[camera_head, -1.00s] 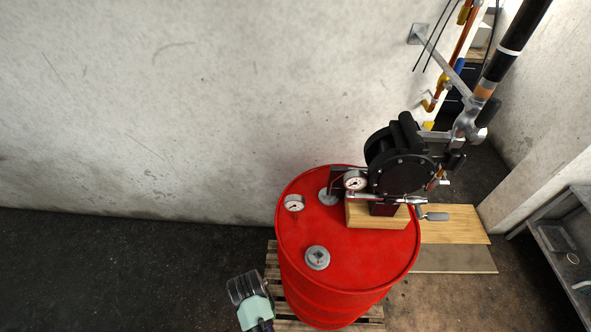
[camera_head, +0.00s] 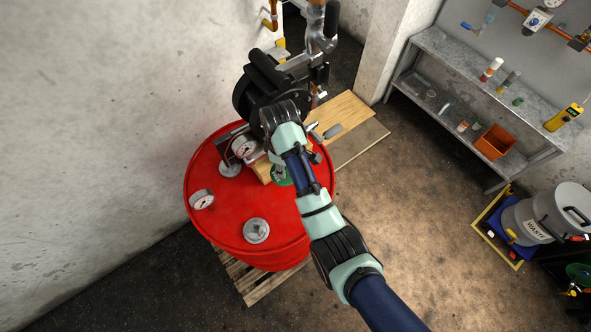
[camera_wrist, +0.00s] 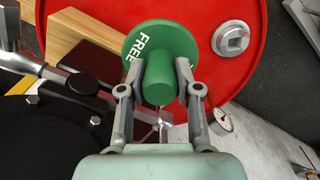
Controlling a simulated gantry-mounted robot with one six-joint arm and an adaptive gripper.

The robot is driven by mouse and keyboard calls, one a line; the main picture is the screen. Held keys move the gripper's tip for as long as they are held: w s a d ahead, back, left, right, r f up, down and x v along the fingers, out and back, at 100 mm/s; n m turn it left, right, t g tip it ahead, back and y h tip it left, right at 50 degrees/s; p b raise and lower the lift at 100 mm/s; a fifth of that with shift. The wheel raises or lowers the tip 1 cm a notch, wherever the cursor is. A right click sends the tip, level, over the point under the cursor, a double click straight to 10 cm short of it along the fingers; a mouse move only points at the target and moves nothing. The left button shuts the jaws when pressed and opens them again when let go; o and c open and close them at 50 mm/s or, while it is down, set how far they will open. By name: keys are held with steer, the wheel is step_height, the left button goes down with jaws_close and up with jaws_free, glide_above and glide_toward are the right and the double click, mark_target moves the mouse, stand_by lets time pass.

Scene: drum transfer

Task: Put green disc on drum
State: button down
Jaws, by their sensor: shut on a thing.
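The green disc (camera_wrist: 133,40), with a thick knob and white lettering of which "FREE" shows, is in my gripper (camera_wrist: 156,76). The two fingers are shut on either side of the knob in the wrist view. In the head view a sliver of the green disc (camera_head: 282,179) shows below my arm, over the right part of the red drum's top (camera_head: 228,200). My arm hides most of the disc and my fingers there. The drum (camera_wrist: 243,65) lies behind the disc in the wrist view. I cannot tell whether the disc touches the drum.
A metal shelf (camera_head: 455,75) and a waste bin (camera_head: 540,220) stand to the right.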

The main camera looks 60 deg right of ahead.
steer(key=s+d+r, duration=0.3)
steer(key=s+d, duration=0.2)
steer(key=d, duration=0.2)
steer(key=shift+f+b, duration=3.95)
steer(key=shift+f, duration=5.9)
steer(key=shift+f, duration=0.15)
steer(key=c, duration=0.8)
jaws_free()
